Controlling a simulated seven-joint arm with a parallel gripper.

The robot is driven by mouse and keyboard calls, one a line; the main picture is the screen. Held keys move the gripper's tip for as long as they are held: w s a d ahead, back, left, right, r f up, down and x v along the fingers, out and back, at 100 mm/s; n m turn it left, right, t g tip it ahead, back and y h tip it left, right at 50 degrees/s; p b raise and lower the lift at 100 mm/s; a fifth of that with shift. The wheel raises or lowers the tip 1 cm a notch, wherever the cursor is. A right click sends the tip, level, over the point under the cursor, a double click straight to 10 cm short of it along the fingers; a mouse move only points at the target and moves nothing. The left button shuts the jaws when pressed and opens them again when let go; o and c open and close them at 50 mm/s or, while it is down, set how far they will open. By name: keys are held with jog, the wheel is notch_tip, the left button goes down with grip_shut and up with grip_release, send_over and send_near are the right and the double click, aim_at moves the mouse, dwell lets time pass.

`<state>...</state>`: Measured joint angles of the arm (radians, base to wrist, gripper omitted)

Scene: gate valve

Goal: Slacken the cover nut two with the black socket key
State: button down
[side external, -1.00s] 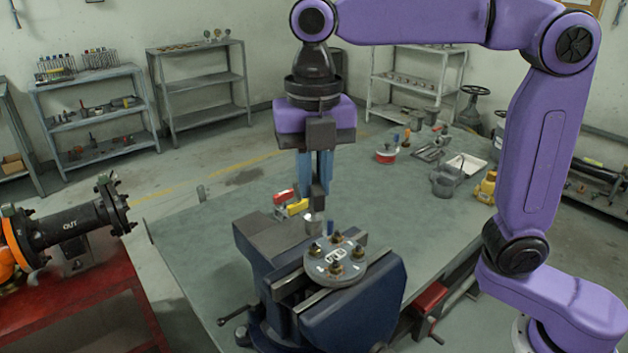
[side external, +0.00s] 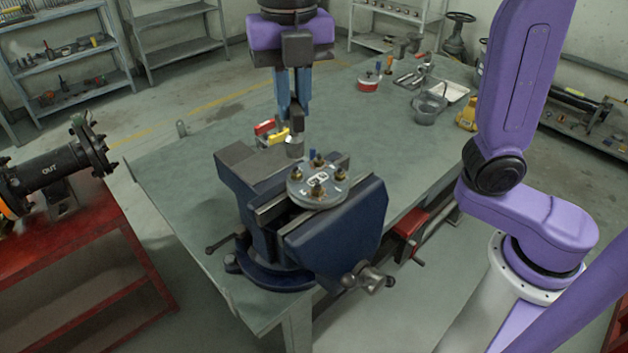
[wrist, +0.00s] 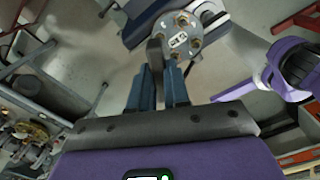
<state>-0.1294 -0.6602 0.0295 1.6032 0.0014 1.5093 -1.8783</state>
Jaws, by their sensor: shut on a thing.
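My gripper (side external: 293,112) points down behind the vice, its blue fingers shut on the black socket key (side external: 299,122). In the wrist view the key (wrist: 155,52) stands between the fingertips. A grey metal cylinder (side external: 294,147) shows just below the key; I cannot tell whether they touch. The round grey cover (side external: 304,197) lies in the vice with several brass-coloured nuts on it, nearer the camera than the key. It also shows in the wrist view (wrist: 180,41), beyond the fingertips. The key is apart from the nuts. I cannot read which nut is number two.
The blue bench vice (side external: 335,225) stands at the bench's near edge. Red-handled (side external: 265,127) and yellow-handled (side external: 277,137) tools are behind it. A red tin (side external: 368,85), a grey container (side external: 429,107) and a tray (side external: 452,90) sit farther back. The bench's left side is clear.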

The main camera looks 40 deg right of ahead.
dwell(0.4)
jog(key=shift+m, duration=0.3)
jog(key=shift+s+f, duration=0.3)
jog(key=shift+s, duration=0.5)
jog(key=shift+s+f, duration=0.3)
jog(key=shift+s, duration=0.5)
jog(key=shift+s+f, duration=0.3)
jog(key=shift+s, duration=0.5)
jog(key=shift+f, duration=1.4)
dwell(1.1)
jog(key=shift+n, duration=0.6)
jog(key=shift+n, duration=0.6)
